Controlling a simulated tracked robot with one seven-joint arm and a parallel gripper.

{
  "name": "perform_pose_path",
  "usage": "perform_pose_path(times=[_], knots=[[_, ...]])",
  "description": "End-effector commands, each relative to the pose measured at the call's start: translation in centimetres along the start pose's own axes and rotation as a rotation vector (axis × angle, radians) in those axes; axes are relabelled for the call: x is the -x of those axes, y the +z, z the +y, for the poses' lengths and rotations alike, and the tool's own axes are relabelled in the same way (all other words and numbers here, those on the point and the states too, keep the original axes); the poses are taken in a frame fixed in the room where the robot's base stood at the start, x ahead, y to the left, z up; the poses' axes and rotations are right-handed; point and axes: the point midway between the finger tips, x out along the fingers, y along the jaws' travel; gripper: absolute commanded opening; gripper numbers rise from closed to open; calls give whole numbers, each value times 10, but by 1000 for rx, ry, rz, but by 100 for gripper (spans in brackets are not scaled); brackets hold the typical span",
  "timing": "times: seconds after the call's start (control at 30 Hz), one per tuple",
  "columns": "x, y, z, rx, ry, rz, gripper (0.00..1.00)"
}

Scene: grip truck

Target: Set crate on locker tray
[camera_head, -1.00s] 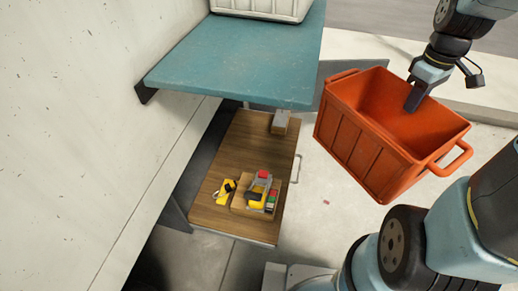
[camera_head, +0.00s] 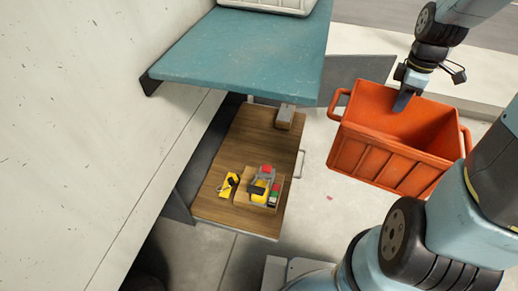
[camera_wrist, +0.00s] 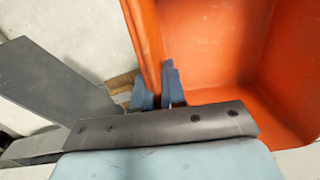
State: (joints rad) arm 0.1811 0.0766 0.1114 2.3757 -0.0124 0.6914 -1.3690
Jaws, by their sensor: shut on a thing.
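An orange crate (camera_head: 393,158) hangs in the air at the right in the head view, open side up and a little tilted. My gripper (camera_head: 404,101) is shut on the crate's far wall. In the wrist view the gripper's fingers (camera_wrist: 158,88) sit on both sides of the crate's wall (camera_wrist: 150,45), and the crate's inside looks empty. The wooden tray (camera_head: 238,142), pulled out below the teal shelf, lies left of the crate. It holds a brown box of tools (camera_head: 259,190), a yellow tool (camera_head: 228,185) and a small grey block (camera_head: 286,116).
A teal shelf (camera_head: 245,50) juts from the pale wall (camera_head: 80,130) above the tray's far end. A light bin (camera_head: 270,5) stands on it. A metal handle (camera_head: 300,164) sticks out from the tray's right edge. Bare floor lies between tray and crate.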

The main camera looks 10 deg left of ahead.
Motion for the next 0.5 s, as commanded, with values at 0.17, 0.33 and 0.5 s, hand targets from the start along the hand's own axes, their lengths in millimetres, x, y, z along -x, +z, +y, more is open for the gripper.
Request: perform_pose_path(times=[0.17,0.33,0.5], knots=[[-38,-26,19,381,-4,3,0],[-70,-53,32,714,-3,4,0],[-100,-82,40,1018,-2,4,0]])
